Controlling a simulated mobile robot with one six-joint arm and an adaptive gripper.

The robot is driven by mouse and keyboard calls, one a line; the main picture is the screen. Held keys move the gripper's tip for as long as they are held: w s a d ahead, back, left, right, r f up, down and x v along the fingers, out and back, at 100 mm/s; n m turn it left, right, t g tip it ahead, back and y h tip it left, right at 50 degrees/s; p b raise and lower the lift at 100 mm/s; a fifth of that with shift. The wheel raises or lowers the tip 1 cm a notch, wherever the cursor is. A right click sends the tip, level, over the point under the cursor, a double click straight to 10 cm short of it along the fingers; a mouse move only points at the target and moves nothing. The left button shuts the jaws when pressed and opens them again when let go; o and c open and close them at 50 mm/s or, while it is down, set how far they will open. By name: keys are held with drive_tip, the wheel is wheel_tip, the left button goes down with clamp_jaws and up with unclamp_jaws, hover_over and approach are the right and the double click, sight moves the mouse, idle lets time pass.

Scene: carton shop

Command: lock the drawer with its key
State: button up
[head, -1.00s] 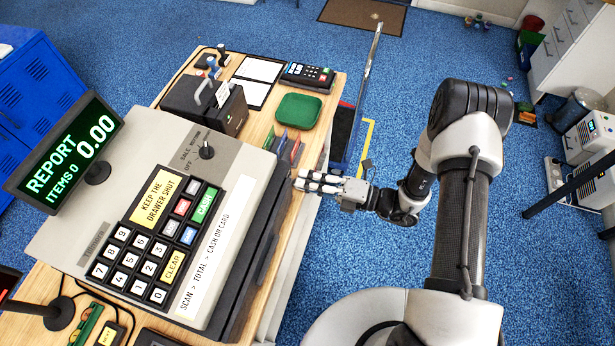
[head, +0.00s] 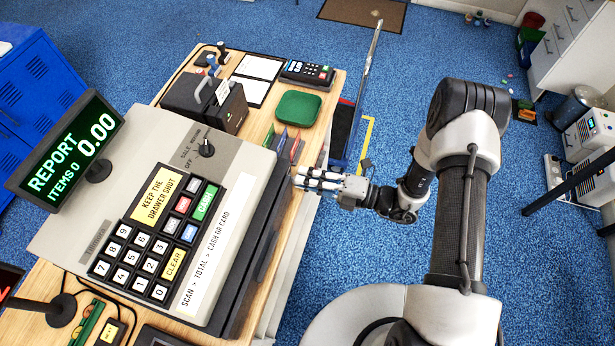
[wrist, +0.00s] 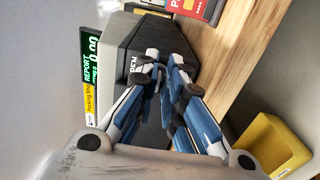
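The cash register (head: 225,240) stands on the wooden counter, its dark drawer (head: 262,265) along the side facing me. The drawer looks shut. My gripper (head: 302,178) is at the far end of the drawer front, with its fingertips close to it. In the wrist view my fingers (wrist: 165,70) are close together and point at the dark drawer front (wrist: 152,110). A small pale piece shows by the fingertips, but I cannot tell whether it is the key. The lock is hidden behind the fingers. I cannot tell whether they grip anything.
A black mode knob (head: 206,149) is on top of the register. A black box with a handle (head: 205,103), a green tray (head: 298,109) and a card terminal (head: 307,73) stand farther back on the counter. A yellow bin (wrist: 272,145) hangs below the counter's edge.

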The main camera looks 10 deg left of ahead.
drive_tip(key=shift+d, duration=0.1)
drive_tip(key=s+d, duration=0.1)
drive_tip(key=d, duration=1)
drive_tip(key=shift+d, duration=0.4)
drive_tip(key=s+d+r+n+g+h+b, duration=0.1)
drive_tip(key=s+r+n+g+h, duration=0.25)
drive_tip(key=r+n, duration=0.55)
drive_tip(key=s+r+n+g+h+b, duration=0.15)
drive_tip(key=s+r+n+h, duration=0.35)
drive_tip(key=n, duration=0.5)
drive_tip(key=s+d+r+n+t+h, duration=0.6)
drive_tip(key=d+r+n+t+h, duration=0.2)
drive_tip(key=n, duration=1)
wheel_tip(320, 180, up, 3)
drive_tip(key=d+h, duration=0.1)
drive_tip(key=d, duration=0.1)
drive_tip(key=shift+s+d+t+b, duration=0.15)
drive_tip(key=shift+d+t+b, duration=0.15)
drive_tip(key=shift+d+b, duration=0.1)
drive_tip(key=shift+a+h, duration=0.15)
drive_tip(key=shift+h, duration=0.1)
